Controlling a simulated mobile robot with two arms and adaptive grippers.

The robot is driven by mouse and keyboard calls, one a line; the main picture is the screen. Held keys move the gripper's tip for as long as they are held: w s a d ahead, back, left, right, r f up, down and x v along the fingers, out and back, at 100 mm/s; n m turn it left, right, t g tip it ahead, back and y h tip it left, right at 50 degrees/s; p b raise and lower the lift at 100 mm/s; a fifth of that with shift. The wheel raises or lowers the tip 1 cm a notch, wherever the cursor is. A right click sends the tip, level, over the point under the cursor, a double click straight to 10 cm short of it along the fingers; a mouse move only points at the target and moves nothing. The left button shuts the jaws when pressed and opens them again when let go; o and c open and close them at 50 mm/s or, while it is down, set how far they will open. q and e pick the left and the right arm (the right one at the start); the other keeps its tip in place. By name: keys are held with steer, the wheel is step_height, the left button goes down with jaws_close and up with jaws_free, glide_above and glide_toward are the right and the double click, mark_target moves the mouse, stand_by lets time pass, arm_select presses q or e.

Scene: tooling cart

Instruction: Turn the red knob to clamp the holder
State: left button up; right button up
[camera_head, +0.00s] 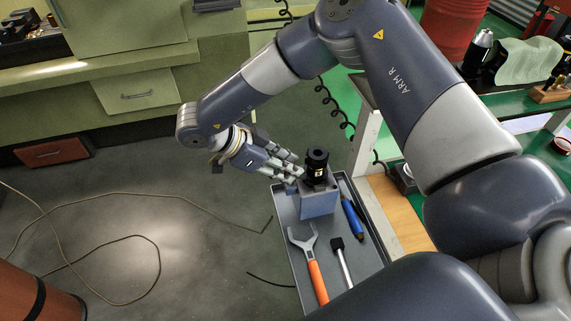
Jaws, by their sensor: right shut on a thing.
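A black cylindrical holder (317,160) stands upright in a blue-grey clamping block (319,204) on a grey tray (287,237). My right gripper (296,174) reaches in from the left of the block, with its fingertips at the upper left side of the block. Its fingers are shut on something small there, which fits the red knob. No red of the knob shows, as the fingers hide that spot. My left gripper is not in view.
An orange-handled wrench (314,269), a black-and-silver tool (342,262) and a blue tool (352,219) lie on the tray around the block. A wooden strip (398,210) runs along the right. Loose cables lie on the floor at left.

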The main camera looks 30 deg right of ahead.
steer(key=n+t+b, duration=0.1)
steer(key=n+t, duration=0.1)
steer(key=shift+s+n, duration=0.15)
steer(key=shift+n, duration=0.25)
steer(key=shift+n+t, duration=0.5)
steer(key=o, duration=1)
steer(key=shift+o, duration=0.2)
steer(key=v, duration=1.2)
